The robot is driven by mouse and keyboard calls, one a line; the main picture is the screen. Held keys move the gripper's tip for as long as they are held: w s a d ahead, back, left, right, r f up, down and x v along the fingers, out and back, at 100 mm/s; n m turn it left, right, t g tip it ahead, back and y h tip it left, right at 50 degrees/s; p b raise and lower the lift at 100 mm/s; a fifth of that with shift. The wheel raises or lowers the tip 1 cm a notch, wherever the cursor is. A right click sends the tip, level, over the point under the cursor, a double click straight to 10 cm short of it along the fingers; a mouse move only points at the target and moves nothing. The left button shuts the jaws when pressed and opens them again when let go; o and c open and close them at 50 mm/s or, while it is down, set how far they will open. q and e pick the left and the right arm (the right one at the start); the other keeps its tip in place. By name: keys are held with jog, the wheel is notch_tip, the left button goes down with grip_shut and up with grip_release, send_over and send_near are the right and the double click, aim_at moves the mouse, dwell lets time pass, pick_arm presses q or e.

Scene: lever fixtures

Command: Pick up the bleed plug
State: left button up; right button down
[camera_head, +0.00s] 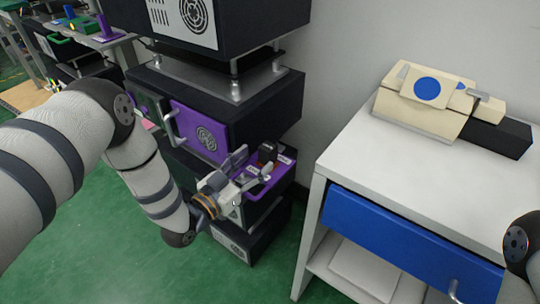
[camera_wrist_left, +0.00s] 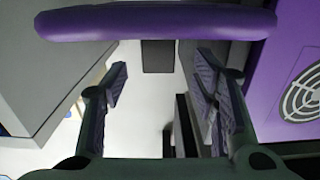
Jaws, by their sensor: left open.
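A small dark upright piece (camera_head: 267,153), which looks like the bleed plug, stands on a purple shelf (camera_head: 256,188) that juts from the black machine stack. My left gripper (camera_head: 241,171) is open, just left of this piece and over the shelf edge, with nothing seen between its fingers. In the left wrist view the open fingers (camera_wrist_left: 160,90) frame a pale gap. A dark square block (camera_wrist_left: 158,56) shows beyond them; I cannot tell whether it is the plug. My right gripper is out of view.
A purple door (camera_head: 200,132) with a handle is behind the left gripper. A purple bar (camera_wrist_left: 158,23) crosses the top of the wrist view. A white cabinet (camera_head: 370,165) with a blue drawer (camera_head: 405,238) stands at right, bearing a cream device (camera_head: 425,105).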

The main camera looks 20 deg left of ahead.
aim_at(264, 153)
pick_arm(q)
jog(key=x, duration=0.4)
jog(key=shift+w+d+r, duration=0.1)
jog(key=shift+w+d, duration=0.1)
jog(key=shift+w, duration=0.1)
grip_shut()
jog(key=shift+r, duration=0.1)
